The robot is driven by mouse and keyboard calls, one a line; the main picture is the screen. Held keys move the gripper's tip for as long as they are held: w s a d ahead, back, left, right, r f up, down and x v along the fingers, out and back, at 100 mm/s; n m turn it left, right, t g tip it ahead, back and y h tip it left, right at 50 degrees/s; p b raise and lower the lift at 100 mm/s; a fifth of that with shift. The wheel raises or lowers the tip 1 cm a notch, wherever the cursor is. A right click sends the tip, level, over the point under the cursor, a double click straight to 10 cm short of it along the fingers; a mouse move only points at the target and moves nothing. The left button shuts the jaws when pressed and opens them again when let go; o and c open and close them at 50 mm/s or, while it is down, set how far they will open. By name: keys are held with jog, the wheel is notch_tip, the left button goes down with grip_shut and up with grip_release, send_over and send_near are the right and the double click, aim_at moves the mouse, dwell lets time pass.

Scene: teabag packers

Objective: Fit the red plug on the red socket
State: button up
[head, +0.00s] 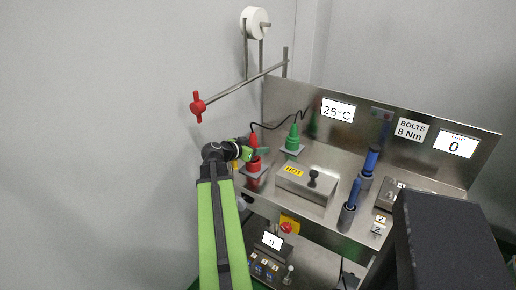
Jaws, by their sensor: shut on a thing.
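The red plug (254,139) is a small red cone with a black cable at its top, held upright. My gripper (257,152) is shut on it at the end of my green arm. The red socket (254,166) is a red ring-like base on a light square plate, directly below the plug and my gripper. My gripper hides the place where plug and socket meet, so I cannot tell whether they touch or are apart.
A green plug (293,133) stands to the right. A metal box marked HOT (303,185) with a black knob is in front of it. Blue-handled tools (351,199) stand in holders further right. A rod with a red handle (197,105) juts out above my arm.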

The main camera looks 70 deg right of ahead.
jog(key=shift+f+b, duration=0.45)
jog(key=shift+f, duration=0.05)
jog(key=o, duration=1.5)
jog(key=shift+o, duration=0.2)
jog(key=shift+a+r, duration=0.1)
